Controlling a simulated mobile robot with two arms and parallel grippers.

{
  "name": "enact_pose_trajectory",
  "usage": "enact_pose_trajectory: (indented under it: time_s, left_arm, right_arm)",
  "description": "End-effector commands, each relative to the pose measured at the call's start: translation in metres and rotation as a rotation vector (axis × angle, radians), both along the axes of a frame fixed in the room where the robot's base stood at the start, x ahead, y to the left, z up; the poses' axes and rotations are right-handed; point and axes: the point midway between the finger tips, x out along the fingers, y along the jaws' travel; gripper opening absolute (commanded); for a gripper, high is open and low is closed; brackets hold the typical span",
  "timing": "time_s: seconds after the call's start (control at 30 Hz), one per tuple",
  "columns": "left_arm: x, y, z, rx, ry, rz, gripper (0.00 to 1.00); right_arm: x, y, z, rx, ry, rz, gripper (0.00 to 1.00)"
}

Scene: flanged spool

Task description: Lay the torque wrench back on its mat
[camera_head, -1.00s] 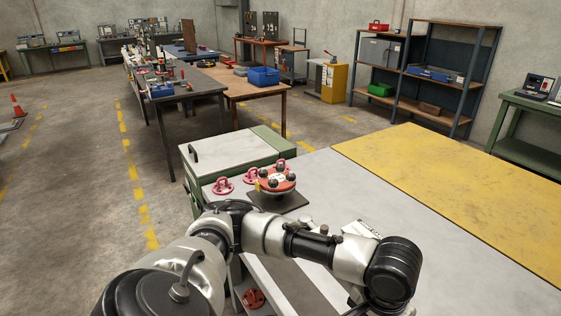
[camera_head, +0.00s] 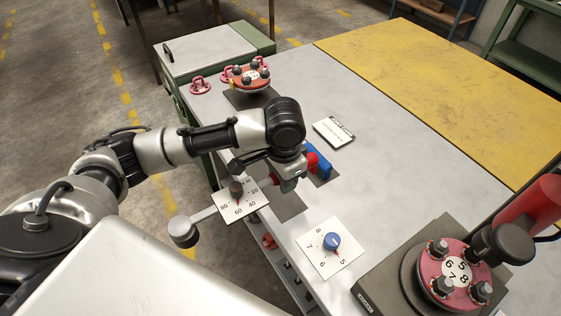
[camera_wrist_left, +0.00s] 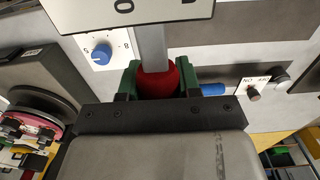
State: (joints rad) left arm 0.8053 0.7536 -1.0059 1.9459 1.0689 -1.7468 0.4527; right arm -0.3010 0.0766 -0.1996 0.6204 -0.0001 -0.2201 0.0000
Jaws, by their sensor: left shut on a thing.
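The torque wrench shows a grey bar with a round dark end (camera_head: 183,231), a white scale plate (camera_head: 239,201) and a red grip. My left gripper (camera_head: 286,181) is shut around the red grip and holds the wrench above the table's front edge, its round end sticking out past the edge to the left. In the left wrist view the green fingers (camera_wrist_left: 158,80) close on both sides of the red grip (camera_wrist_left: 158,79). A dark grey mat (camera_head: 291,207) lies on the table just below the gripper, partly hidden by plate and gripper. My right gripper is not in view.
A white card with a blue knob (camera_head: 331,241) lies right of the mat. A blue piece (camera_head: 320,166) and a small sign (camera_head: 334,132) lie behind. A red flanged spool (camera_head: 457,273) sits on a dark stand at right; another (camera_head: 250,77) is at the back.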

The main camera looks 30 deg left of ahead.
Motion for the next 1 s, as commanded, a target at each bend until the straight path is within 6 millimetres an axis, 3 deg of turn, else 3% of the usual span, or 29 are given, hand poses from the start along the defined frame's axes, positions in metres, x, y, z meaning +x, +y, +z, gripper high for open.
enact_pose_trajectory:
  time_s: [0.5,1.0]
  left_arm:
    - [0.053,0.014,-0.024,0.001,0.001,-0.599,0.0]
    - [0.083,0.036,-0.061,0.004,0.001,-1.192,0.0]
  right_arm:
    - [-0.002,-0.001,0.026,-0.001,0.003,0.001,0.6]
    - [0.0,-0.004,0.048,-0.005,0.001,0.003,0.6]
